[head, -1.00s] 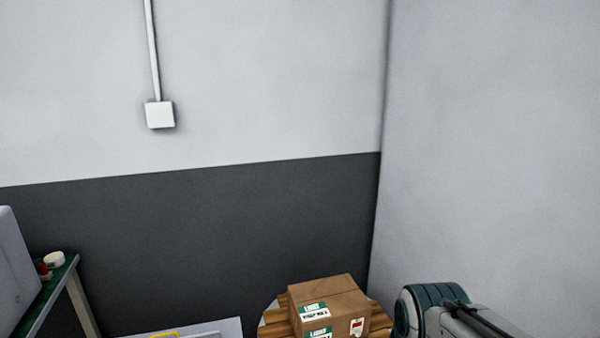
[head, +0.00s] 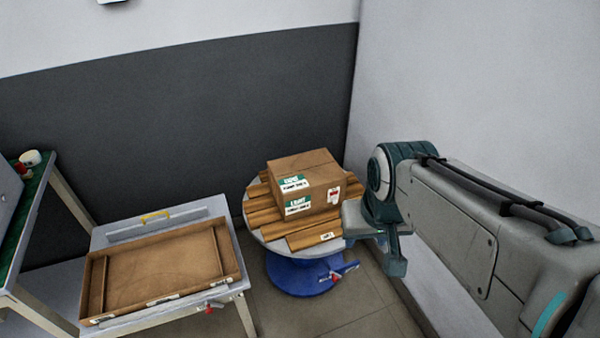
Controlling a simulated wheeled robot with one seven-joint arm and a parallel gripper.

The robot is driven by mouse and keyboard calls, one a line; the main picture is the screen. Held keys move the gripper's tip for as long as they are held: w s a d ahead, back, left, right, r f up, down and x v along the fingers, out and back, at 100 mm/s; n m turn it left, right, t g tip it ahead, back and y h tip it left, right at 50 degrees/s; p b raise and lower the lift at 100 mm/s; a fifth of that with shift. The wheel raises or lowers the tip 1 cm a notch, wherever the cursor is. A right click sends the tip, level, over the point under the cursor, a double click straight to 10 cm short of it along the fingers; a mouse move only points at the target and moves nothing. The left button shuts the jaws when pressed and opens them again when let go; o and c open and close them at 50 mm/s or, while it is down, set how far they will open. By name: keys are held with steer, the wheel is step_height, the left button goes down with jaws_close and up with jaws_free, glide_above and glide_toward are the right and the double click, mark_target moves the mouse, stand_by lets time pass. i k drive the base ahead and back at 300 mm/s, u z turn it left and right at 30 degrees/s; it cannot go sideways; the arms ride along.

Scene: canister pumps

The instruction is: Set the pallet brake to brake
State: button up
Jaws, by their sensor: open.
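The round pallet (head: 258,236) has a pale rim and carries wooden slats and a carton. It stands on a blue base (head: 295,274) in the corner. A small red lever (head: 335,277) with a pale plate beside it shows on the right side of that base, likely the pallet brake; its setting is too small to read. My gripper (head: 373,250) hangs at the end of my arm, just right of the pallet and above the lever in the picture. It is open, with nothing seen between its fingers, which are partly hidden.
The brown carton (head: 305,185) sits on the slats (head: 268,220). A grey table (head: 190,222) with a shallow wooden tray (head: 232,250) stands left of the pallet, with another red handle (head: 209,309) at its front. A green-topped bench (head: 30,215) is at far left. Walls close the corner behind.

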mark_target(337, 278)
steer(key=k, duration=1.35)
steer(key=u, duration=0.4)
steer(key=i, duration=0.45)
steer(key=u, duration=0.55)
steer(key=i, duration=1.05)
steer(key=z, duration=0.55)
